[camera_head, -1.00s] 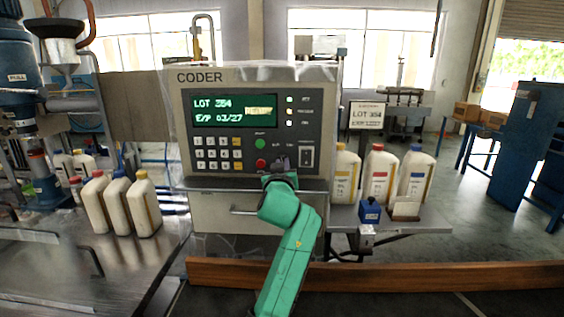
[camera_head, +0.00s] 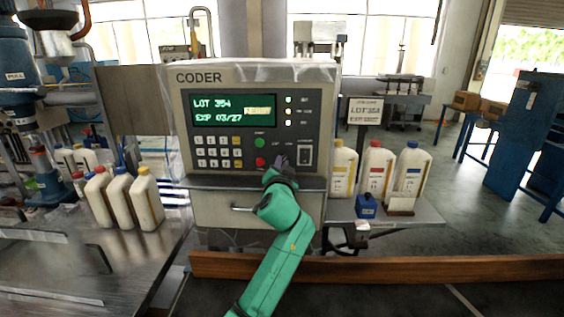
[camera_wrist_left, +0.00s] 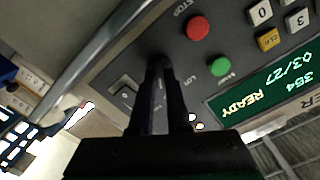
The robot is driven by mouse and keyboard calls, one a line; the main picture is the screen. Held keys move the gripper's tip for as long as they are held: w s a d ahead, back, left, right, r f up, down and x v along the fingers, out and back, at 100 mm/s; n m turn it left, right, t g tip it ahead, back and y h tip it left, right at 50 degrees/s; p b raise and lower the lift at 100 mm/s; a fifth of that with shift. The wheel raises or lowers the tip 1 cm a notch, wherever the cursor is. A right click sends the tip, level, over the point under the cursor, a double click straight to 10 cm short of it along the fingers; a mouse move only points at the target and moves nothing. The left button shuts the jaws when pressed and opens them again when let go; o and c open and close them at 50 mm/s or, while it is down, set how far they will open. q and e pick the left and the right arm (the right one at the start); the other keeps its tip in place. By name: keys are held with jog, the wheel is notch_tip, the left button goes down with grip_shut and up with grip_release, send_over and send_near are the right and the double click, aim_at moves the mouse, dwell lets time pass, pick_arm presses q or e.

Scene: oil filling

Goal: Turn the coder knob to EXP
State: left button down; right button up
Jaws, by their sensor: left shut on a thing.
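My left gripper (camera_head: 279,161) is at the lower middle of the panel, right of the red button (camera_head: 260,162). In the left wrist view, my left gripper (camera_wrist_left: 159,68) has its fingertips at the panel, closed around the dark knob, which they mostly hide. The knob's pointer direction cannot be made out. My right gripper is not in view.
A green button (camera_wrist_left: 220,67), a red stop button (camera_wrist_left: 198,28) and a rocker switch (camera_wrist_left: 124,91) surround the fingers. A keypad (camera_head: 218,151) is at left. White bottles stand on both sides. A wooden rail (camera_head: 400,268) runs in front.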

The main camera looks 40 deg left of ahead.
pick_arm(q)
jog(key=shift+f, duration=0.1)
dwell(0.3)
jog(key=c, duration=0.9)
grip_release()
jog(key=shift+s, duration=0.1)
jog(key=b+v, duration=0.3)
jog(key=v, duration=1.1)
jog(key=shift+s+d, duration=0.1)
jog(key=shift+d, duration=0.1)
